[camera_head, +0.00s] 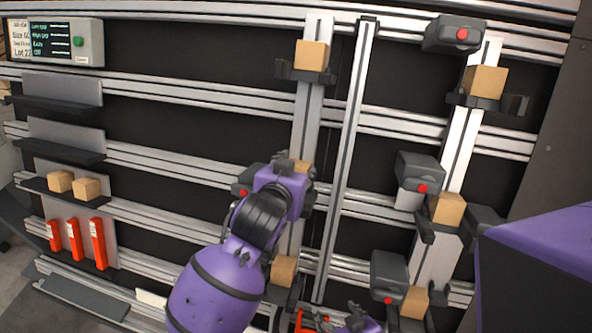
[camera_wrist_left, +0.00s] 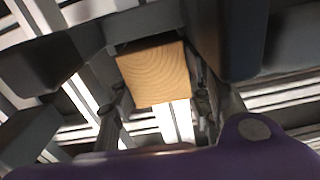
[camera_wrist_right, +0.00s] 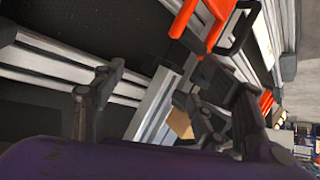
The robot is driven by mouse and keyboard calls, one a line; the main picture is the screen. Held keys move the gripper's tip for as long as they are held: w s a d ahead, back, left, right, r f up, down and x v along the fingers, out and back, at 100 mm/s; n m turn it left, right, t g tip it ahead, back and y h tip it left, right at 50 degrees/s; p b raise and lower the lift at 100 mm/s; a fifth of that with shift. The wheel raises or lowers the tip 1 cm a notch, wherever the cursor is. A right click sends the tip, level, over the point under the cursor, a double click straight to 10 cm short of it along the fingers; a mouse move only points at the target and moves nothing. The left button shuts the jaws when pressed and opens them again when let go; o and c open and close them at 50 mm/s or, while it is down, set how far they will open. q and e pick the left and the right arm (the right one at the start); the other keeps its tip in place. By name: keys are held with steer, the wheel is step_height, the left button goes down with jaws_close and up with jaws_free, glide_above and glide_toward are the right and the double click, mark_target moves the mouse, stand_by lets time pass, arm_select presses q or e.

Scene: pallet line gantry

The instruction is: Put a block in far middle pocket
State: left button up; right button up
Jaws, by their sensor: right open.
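My left gripper (camera_head: 298,167) is at the middle of the left upright, at a wooden block (camera_head: 302,166) partly hidden behind it. In the left wrist view this block (camera_wrist_left: 155,75) lies between my fingers, with dark bracket parts around it. The fingers look shut on its sides. My right gripper (camera_head: 345,318) is low at the bottom edge, mostly cut off. In the right wrist view its fingers are apart, with a wooden block (camera_wrist_right: 180,122) beyond and between them. Other blocks sit on the left upright, top (camera_head: 312,55) and bottom (camera_head: 283,270). Which pocket is far middle is unclear.
The right upright holds blocks at top (camera_head: 485,82), middle (camera_head: 447,208) and bottom (camera_head: 415,302), beside dark units with red buttons. Two loose blocks (camera_head: 74,184) rest on a left shelf above orange handles (camera_head: 76,240). A control box (camera_head: 65,42) is top left.

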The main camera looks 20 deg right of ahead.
arm_select(q)
steer(key=o, duration=0.3)
steer(key=shift+s+a+f, duration=0.1)
steer(key=shift+s+f, duration=0.15)
steer(key=shift+f, duration=0.7)
arm_select(e)
steer(key=shift+s+f, duration=0.15)
arm_select(q)
steer(key=shift+o, duration=0.2)
arm_select(e)
steer(key=shift+d, duration=0.1)
arm_select(q)
steer(key=shift+a, duration=0.1)
steer(key=shift+s+r, duration=0.25)
steer(key=v, duration=0.3)
steer(key=shift+r, duration=0.4)
steer(key=s+a+r, duration=0.1)
steer(key=s+a, duration=0.6)
steer(key=s, duration=0.3)
steer(key=shift+s+r, duration=0.2)
steer(key=shift+s, duration=0.2)
steer(key=shift+w, duration=0.1)
